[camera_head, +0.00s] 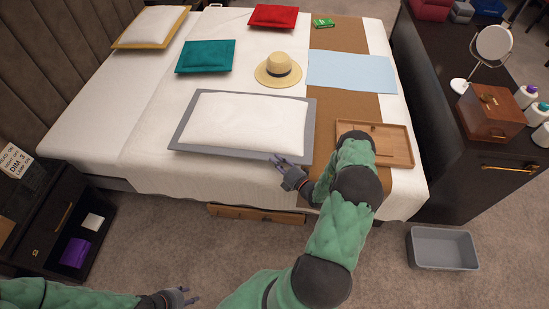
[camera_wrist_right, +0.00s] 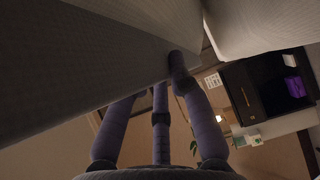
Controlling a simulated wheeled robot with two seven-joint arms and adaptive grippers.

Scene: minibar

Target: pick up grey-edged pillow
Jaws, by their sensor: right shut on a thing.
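The grey-edged pillow (camera_head: 245,121), white with a flat grey border, lies on the bed near its front edge in the head view. My right gripper (camera_head: 279,161) is at the pillow's front edge, right of its middle, shut on the grey border. In the right wrist view the pillow's grey underside or border (camera_wrist_right: 80,60) fills the upper left, with my right gripper's fingers (camera_wrist_right: 160,90) against it. My left gripper (camera_head: 182,296) is at the bottom of the head view, away from the bed; its fingers are too small to judge.
A wooden tray (camera_head: 401,145) lies on the brown runner, right of my right arm. A straw hat (camera_head: 278,70), teal pillow (camera_head: 206,56), red pillow (camera_head: 273,16) and yellow-edged pillow (camera_head: 151,27) lie behind. A grey bin (camera_head: 442,249) stands on the floor at right.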

